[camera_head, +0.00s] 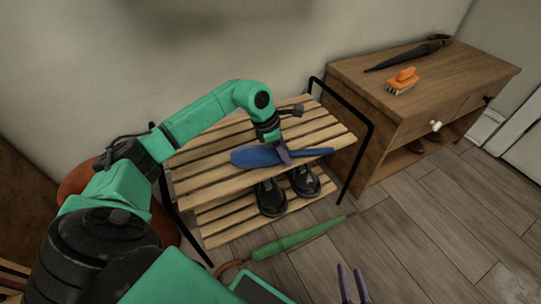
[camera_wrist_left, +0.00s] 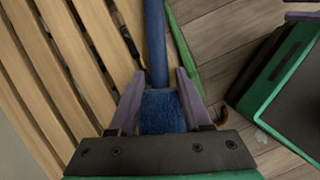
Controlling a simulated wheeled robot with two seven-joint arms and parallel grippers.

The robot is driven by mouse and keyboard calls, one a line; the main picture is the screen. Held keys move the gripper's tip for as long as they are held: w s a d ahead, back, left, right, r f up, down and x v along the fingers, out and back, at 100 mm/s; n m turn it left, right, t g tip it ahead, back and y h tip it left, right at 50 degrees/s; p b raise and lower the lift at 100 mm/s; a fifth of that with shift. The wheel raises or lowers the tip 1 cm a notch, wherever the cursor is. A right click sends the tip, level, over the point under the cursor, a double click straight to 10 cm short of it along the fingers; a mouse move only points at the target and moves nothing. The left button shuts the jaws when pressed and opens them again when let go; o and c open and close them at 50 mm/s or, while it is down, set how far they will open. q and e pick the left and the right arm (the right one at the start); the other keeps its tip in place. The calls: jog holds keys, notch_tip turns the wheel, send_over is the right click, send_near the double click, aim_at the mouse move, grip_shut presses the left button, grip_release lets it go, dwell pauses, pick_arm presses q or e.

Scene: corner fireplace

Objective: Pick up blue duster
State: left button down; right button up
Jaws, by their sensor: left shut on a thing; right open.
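The blue duster (camera_head: 254,157) lies across the top of the slatted wooden rack (camera_head: 222,174), its wide end to the left and its handle to the right. My left gripper (camera_head: 285,156) reaches down over the rack and is shut on the duster. In the left wrist view the duster (camera_wrist_left: 161,113) sits between the two purple fingers of this gripper (camera_wrist_left: 160,100), its handle running up and away. I cannot tell whether it touches the slats. My right gripper (camera_head: 352,284) is open and empty at the bottom edge of the head view, over the floor.
Dark shoes (camera_head: 271,198) stand on the rack's lower shelf. A closed green umbrella (camera_head: 297,239) lies on the floor in front. A wooden cabinet (camera_head: 352,74) at right carries an orange brush (camera_head: 402,81) and a dark umbrella (camera_head: 408,56). The floor at right is clear.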

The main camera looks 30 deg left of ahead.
pick_arm(q)
jog(key=shift+r, duration=0.15)
pick_arm(e)
jog(key=shift+r, duration=0.1)
pick_arm(q)
notch_tip(320, 180, up, 20)
jog(key=p, duration=0.7)
pick_arm(e)
notch_tip(320, 180, up, 8)
jog(key=n+g, duration=0.1)
jog(key=g, duration=0.1)
jog(key=shift+d, duration=0.3)
